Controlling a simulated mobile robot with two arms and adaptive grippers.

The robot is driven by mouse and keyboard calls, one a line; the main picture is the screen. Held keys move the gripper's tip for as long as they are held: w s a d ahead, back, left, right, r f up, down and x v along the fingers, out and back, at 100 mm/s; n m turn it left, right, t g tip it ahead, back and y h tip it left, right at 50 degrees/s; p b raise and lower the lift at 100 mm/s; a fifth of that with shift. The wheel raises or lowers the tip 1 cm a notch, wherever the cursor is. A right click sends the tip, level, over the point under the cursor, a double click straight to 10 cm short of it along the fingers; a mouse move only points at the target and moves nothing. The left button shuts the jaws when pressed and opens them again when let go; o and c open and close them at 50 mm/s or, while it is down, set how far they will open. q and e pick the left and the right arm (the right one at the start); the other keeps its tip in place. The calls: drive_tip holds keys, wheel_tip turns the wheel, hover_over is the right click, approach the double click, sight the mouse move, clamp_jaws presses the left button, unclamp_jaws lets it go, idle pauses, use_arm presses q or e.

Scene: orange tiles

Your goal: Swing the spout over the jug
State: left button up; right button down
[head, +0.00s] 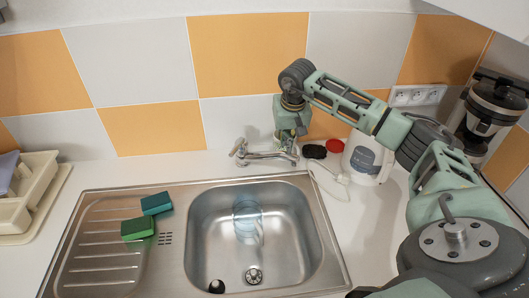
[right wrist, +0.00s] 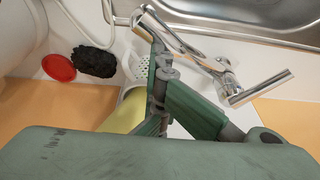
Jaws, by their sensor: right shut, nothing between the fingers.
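The chrome tap stands behind the sink, and its spout (head: 268,155) points right along the back edge in the head view. The spout also shows in the right wrist view (right wrist: 182,47), with its lever to the right. A clear bluish jug (head: 247,217) appears to stand in the sink basin, below the tap. My right gripper (head: 291,145) points down at the spout's outer end. In the right wrist view its fingers (right wrist: 158,60) are shut and empty, close beside the spout; I cannot tell whether they touch. My left gripper is not in view.
The steel sink (head: 197,240) has a drainboard with green sponges (head: 138,228) on the left. A white kettle (head: 366,160), a red lid (head: 335,146) and a black item (head: 314,152) stand right of the tap. A cream rack (head: 30,190) is far left. The tiled wall is close behind.

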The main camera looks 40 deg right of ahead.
sight(276, 156)
drive_tip(key=shift+g, duration=0.4)
drive_tip(key=shift+s+a+f, duration=0.35)
drive_tip(key=shift+a+f, duration=0.3)
drive_tip(key=shift+a, duration=0.2)
drive_tip(key=shift+s+a+f, duration=0.35)
drive_tip(key=shift+a+f, duration=0.3)
drive_tip(key=shift+a, duration=0.15)
drive_tip(key=shift+w+a+f+p, duration=0.25)
drive_tip(key=shift+w+f+p, duration=0.05)
drive_tip(key=shift+w+f, duration=0.1)
drive_tip(key=shift+w, duration=0.1)
drive_tip(key=shift+a, duration=4.75)
wheel_tip(276, 156, up, 10)
drive_tip(key=s+d+p, duration=0.1)
drive_tip(key=p, duration=0.4)
drive_tip(key=shift+s+d, duration=0.15)
drive_tip(key=shift+d, duration=0.1)
drive_tip(key=shift+f, duration=0.15)
